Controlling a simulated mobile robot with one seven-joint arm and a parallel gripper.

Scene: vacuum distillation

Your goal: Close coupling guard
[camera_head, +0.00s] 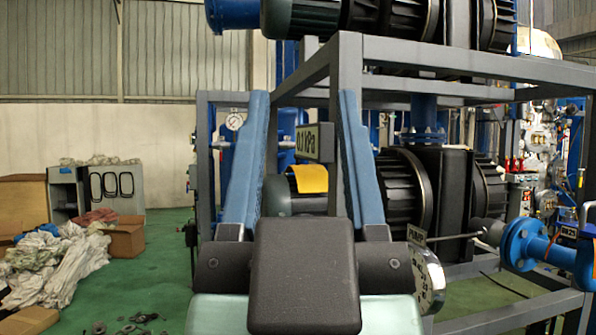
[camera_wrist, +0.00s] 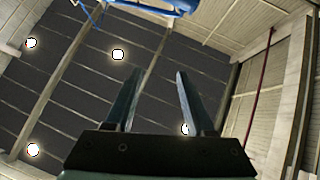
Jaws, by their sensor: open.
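A yellow-orange curved plate (camera_head: 311,179), which looks like the coupling guard, shows between my fingers, beside the dark ribbed pump housing (camera_head: 404,190). My finger and gripper body stand in front of this area, so its hinge and lower part are hidden. I cannot tell how far open it stands. My gripper (camera_head: 303,95) points upward close to the head camera, its two blue fingers spread apart and empty.
A grey steel frame (camera_head: 345,60) surrounds the pumps, with a post and beams near my gripper. A display reading 0.1 kPa (camera_head: 315,143) hangs behind the fingers. A blue flanged pipe (camera_head: 535,243) juts out at right.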

